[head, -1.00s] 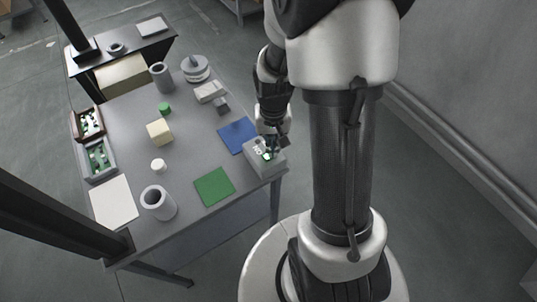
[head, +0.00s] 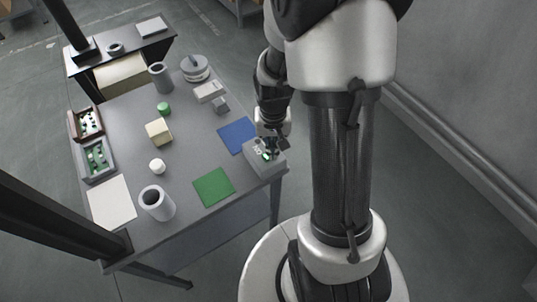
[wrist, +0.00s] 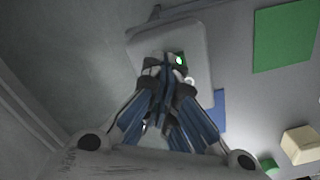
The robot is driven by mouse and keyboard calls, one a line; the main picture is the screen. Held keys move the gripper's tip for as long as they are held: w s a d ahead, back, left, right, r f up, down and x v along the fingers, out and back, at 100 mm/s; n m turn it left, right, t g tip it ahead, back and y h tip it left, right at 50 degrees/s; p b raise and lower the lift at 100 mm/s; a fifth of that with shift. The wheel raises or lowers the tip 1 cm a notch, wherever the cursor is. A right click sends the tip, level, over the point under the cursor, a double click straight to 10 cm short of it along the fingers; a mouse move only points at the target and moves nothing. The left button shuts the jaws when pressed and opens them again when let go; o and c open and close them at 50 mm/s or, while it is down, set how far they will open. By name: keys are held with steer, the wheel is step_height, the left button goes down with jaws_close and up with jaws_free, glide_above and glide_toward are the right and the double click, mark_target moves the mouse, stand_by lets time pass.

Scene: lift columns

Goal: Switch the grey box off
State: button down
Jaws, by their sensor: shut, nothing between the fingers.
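The grey box (head: 264,162) stands at the right edge of the grey table in the head view. It also fills the upper middle of the wrist view (wrist: 196,38). A small green patch with a bright spot (wrist: 180,60) shows on its top face. My gripper (head: 268,152) is shut and empty, its tips over the top of the box. In the wrist view the closed fingers (wrist: 163,68) point at the box top beside the green patch and hide part of it. I cannot tell whether the tips touch the box, and the switch's position is not clear.
A blue mat (head: 236,136) and a green mat (head: 213,187) lie beside the box. The table middle is mostly clear.

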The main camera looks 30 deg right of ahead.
steer(key=shift+r+p, duration=3)
steer(key=shift+r, duration=0.5)
